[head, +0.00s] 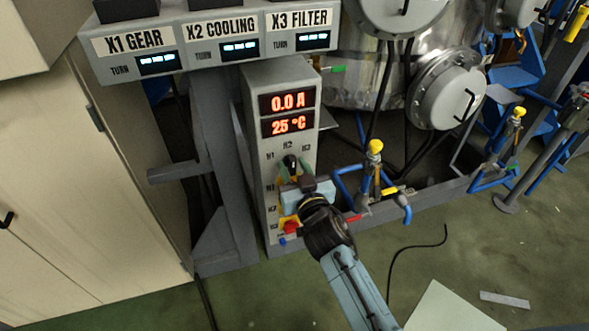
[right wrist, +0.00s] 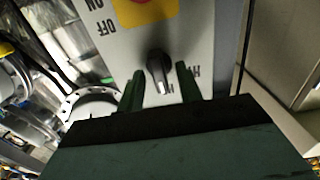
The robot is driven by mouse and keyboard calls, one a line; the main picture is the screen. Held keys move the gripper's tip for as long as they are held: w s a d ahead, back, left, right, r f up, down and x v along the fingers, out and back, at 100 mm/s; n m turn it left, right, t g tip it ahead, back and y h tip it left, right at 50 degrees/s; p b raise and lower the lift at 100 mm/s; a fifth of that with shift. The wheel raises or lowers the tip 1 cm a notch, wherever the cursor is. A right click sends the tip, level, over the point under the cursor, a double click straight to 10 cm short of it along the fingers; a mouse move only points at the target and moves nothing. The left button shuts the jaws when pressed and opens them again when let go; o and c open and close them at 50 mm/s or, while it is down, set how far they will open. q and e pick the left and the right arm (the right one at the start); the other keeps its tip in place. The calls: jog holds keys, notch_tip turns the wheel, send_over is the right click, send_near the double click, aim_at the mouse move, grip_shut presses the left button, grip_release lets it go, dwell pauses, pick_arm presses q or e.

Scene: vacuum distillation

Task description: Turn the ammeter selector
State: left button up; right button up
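The ammeter selector is a black knob (head: 291,162) on the grey control panel (head: 251,130), below the red displays reading 0.0 A and 25 °C. Labels H1, H2 and H3 are around it. In the right wrist view the knob (right wrist: 158,72) has its pointer towards the bottom of the picture, near a partly hidden H label. My right gripper (head: 294,172) is at the panel front. Its two green fingers (right wrist: 160,82) are open, one on each side of the knob, with visible gaps. Whether the fingertips reach the panel face cannot be told. My left gripper is not in view.
A yellow and red switch (head: 289,226) sits low on the panel; ON and OFF lettering shows in the right wrist view. Blue pipes with a yellow-topped valve (head: 375,148) stand close to the right. A beige cabinet (head: 80,190) is at left.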

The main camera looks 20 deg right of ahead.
jog(key=shift+c, duration=0.3)
grip_shut()
